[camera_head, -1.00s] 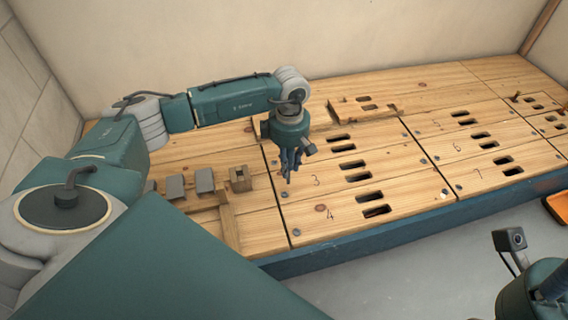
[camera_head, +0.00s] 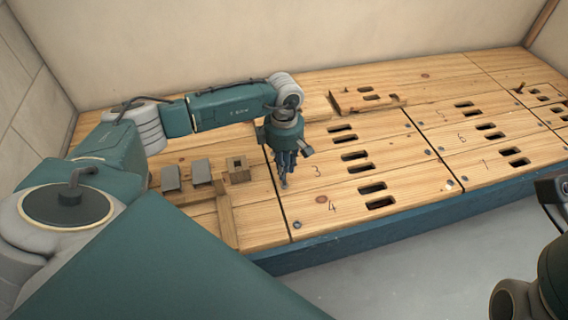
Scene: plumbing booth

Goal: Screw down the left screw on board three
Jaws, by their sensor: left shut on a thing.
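Board three (camera_head: 335,176), marked with a 3, is a wooden plank with two dark slots, lying on the bench. My left gripper (camera_head: 285,176) points straight down at its left end. The fingers are close together and their tips are at the left screw (camera_head: 284,186), which they mostly hide. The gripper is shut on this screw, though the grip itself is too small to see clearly. A screw (camera_head: 427,152) shows near the right ends of the boards. My right gripper's fingers are out of view; only parts of my right arm show at the right edge.
Board four (camera_head: 345,207) lies in front, with a screw (camera_head: 297,225) at its left end. A loose slotted wooden piece (camera_head: 367,100) lies at the back. Boards five to seven lie right.

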